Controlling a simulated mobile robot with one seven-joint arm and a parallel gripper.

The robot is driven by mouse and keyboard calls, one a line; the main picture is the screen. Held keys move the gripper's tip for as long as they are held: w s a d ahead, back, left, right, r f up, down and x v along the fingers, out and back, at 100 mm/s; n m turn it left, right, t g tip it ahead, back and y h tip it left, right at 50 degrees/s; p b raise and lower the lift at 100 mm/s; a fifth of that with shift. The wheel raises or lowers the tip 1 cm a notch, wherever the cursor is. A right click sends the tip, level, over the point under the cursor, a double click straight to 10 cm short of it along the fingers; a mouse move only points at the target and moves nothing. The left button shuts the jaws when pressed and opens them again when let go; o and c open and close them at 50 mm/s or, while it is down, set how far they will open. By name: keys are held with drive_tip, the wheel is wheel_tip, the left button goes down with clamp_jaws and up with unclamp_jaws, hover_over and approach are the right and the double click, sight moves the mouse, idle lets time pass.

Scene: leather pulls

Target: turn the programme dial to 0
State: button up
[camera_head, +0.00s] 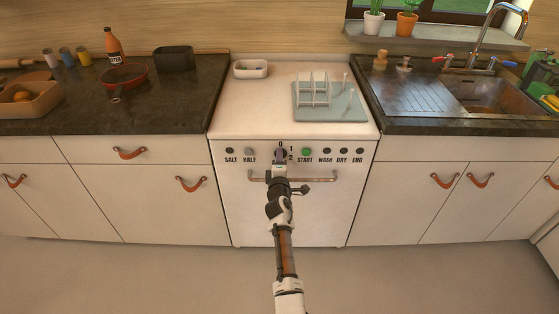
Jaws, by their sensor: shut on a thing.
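The white dishwasher (237,206) stands between the cabinets. Its front panel has a row of round controls with the labels SALT, HALF, START, WASH, DRY and END. The programme dial (280,152) sits between HALF and START, with the marks 0, 1 and 2 printed around its top and right side. My gripper (280,158) is at the dial, shut on it. The gripper and wrist cover the dial's lower part. The dial's pointer is too small and hidden to read.
A handle bar (320,179) runs across the door just below the panel, behind my wrist. A green START button (306,152) is close on the right, a grey HALF button (249,151) on the left. A dish rack (314,90) stands on top. The floor in front is clear.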

idle(0.4)
drive_tip(key=o, duration=1)
drive_tip(key=shift+s, duration=0.1)
drive_tip(key=shift+s+p, duration=3.2)
drive_tip(key=shift+s, duration=3.6)
